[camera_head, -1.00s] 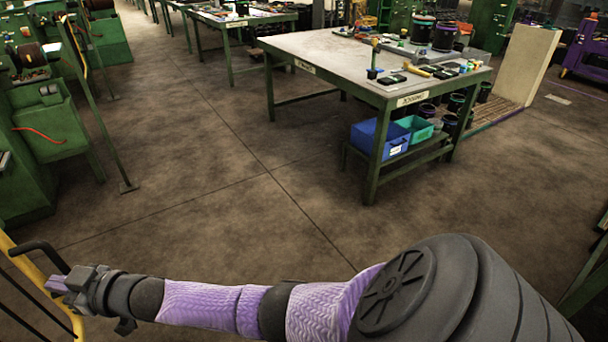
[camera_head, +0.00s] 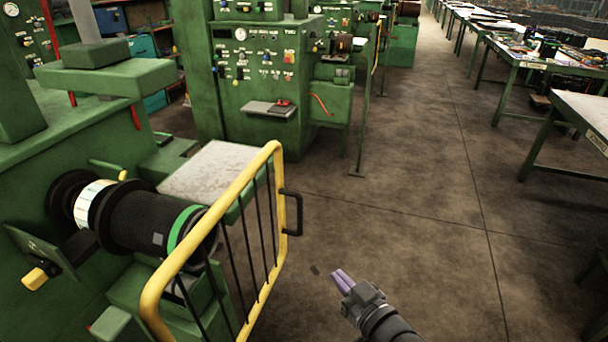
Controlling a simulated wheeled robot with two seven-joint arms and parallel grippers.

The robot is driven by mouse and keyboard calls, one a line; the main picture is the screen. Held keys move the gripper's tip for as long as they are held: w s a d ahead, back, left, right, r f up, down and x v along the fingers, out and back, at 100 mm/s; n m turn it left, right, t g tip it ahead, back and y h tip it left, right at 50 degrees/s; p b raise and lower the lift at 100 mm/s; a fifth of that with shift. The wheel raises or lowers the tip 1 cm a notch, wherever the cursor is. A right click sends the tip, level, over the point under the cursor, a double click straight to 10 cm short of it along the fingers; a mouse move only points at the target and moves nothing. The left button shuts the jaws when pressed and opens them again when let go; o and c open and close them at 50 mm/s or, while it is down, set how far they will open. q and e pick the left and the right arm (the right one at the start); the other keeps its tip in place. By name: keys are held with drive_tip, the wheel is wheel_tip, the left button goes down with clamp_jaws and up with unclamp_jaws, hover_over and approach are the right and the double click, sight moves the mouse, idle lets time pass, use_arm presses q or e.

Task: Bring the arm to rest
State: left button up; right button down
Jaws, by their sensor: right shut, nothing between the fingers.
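My right gripper (camera_head: 344,281) shows at the bottom of the head view, right of the middle. Its purple fingers are together with nothing between them, and they point up and left over the bare floor. The dark wrist behind it runs out of the bottom edge. The rest of that arm is out of view. My left gripper is not in view.
A yellow guard rail (camera_head: 215,222) with a black handle stands left of the gripper, beside a green machine (camera_head: 112,80) with a dark roller (camera_head: 150,220). More green machines (camera_head: 250,75) stand behind. Worktables (camera_head: 590,112) line the right. The floor (camera_head: 420,190) between is clear.

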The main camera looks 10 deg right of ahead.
drive_tip(key=s+d+f+m+g+h, duration=0.1)
drive_tip(key=s+d+f+g+h, duration=0.2)
drive_tip(key=s+f, duration=0.6)
drive_tip(key=s+d+f+m+g+h, duration=0.1)
drive_tip(key=s+d+f+g+h, duration=0.3)
drive_tip(key=f, duration=0.9)
drive_tip(key=s+f+g, duration=0.4)
drive_tip(key=s+f, duration=0.1)
drive_tip(key=s, duration=0.8)
drive_tip(key=s+f+g+b, duration=0.1)
drive_tip(key=s+f+g, duration=0.2)
drive_tip(key=s, duration=1.1)
wheel_tip(320, 180, down, 2)
drive_tip(key=shift+s+f+m+g+h, duration=0.15)
drive_tip(key=shift+s+m+g+h, duration=0.15)
drive_tip(key=shift+g+h, duration=0.1)
